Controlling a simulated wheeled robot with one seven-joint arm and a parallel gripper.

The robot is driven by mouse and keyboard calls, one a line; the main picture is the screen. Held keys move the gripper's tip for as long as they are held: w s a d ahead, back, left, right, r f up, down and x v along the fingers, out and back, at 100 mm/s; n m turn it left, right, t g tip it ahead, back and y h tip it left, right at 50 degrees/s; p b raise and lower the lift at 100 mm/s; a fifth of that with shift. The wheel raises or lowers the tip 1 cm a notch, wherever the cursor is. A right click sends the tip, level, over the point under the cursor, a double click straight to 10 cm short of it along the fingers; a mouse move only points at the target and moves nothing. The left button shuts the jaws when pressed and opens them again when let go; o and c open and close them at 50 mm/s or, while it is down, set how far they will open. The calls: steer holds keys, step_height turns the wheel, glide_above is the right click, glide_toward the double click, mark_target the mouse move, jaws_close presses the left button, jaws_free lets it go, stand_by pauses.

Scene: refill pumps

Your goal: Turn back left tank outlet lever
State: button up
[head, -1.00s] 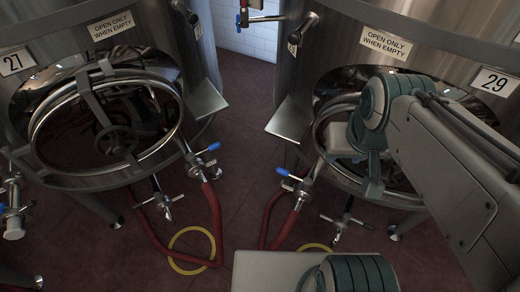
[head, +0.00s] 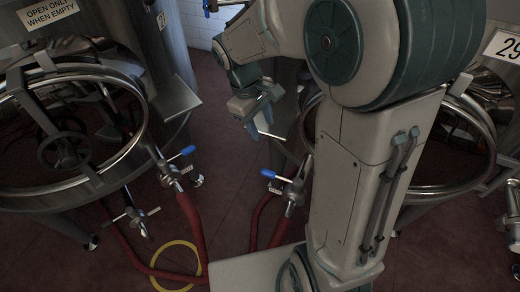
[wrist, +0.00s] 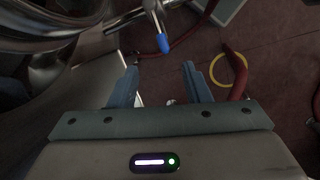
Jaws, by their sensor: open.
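The left tank (head: 172,75) has an outlet valve with a blue lever (head: 188,151) low at its right side, feeding a red hose (head: 193,222). The right tank has a matching blue lever (head: 268,173) near my arm. My gripper (head: 262,134) hangs between the two tanks, above the right tank's lever, and touches neither lever. In the wrist view its two fingers (wrist: 157,85) are apart with nothing between them. A blue lever (wrist: 163,43) on a metal valve shows just beyond the fingers; I cannot tell for certain which tank it belongs to.
Round hatches with handwheels (head: 63,150) stand out from the tanks. A yellow ring (head: 155,275) lies on the red floor by the hoses. Another blue handle (head: 207,8) shows at the top. My arm hides much of the right tank.

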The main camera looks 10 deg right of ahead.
mark_target(267, 171)
steer(key=w+a+f+n+g+h+b, duration=0.1)
steer(key=w+f+n+b, duration=0.1)
steer(key=f, duration=0.3)
steer(key=w+a+f+n+g+b, duration=0.1)
steer(key=w+f, duration=0.2)
steer(key=f, duration=0.2)
steer(key=x, duration=1.4)
steer(key=shift+a+f+b, duration=0.1)
steer(key=shift+b, duration=0.25)
jaws_close()
